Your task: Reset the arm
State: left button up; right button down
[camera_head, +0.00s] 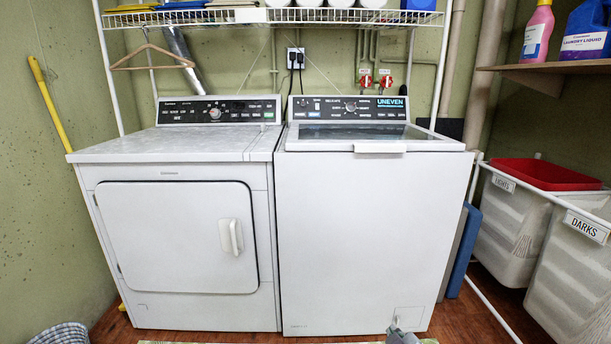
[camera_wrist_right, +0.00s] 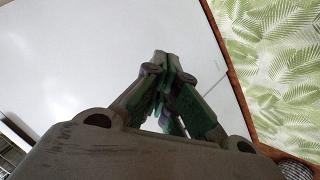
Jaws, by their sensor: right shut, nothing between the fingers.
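My right gripper (camera_wrist_right: 165,75) shows in the right wrist view with its fingers together and nothing between them. A small grey part of it (camera_head: 402,337) shows at the bottom edge of the head view, in front of the white top-loading washer (camera_head: 370,245). The washer's lid (camera_head: 365,132) is down. In the wrist view a plain white surface (camera_wrist_right: 90,50) lies behind the fingers. My left gripper is not in either view.
A white dryer (camera_head: 180,240) with its door shut stands left of the washer. Hampers marked lights (camera_head: 512,225) and darks (camera_head: 575,265) stand at the right. A wire shelf (camera_head: 270,16) hangs above. A leaf-patterned mat (camera_wrist_right: 275,60) lies on the wooden floor (camera_head: 470,310).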

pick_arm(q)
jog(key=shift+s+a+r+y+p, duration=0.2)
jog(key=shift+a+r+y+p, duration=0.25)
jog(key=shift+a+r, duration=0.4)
pick_arm(e)
jog(key=s+f+m+g+y, duration=0.1)
jog(key=s+f+m+g, duration=0.1)
jog(key=s+f, duration=0.4)
jog(key=s+f+m+g+y, duration=0.1)
jog(key=s+f+m+g, duration=0.2)
jog(key=s, duration=0.7)
notch_tip(320, 180, down, 3)
jog(key=g, duration=0.2)
jog(key=shift+s+r+g, duration=0.15)
jog(key=shift+s+g, duration=0.15)
pick_arm(q)
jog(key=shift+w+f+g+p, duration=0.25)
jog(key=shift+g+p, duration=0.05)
jog(key=shift+p, duration=0.45)
pick_arm(e)
jog(key=shift+w+f, duration=0.2)
jog(key=shift+w, duration=0.05)
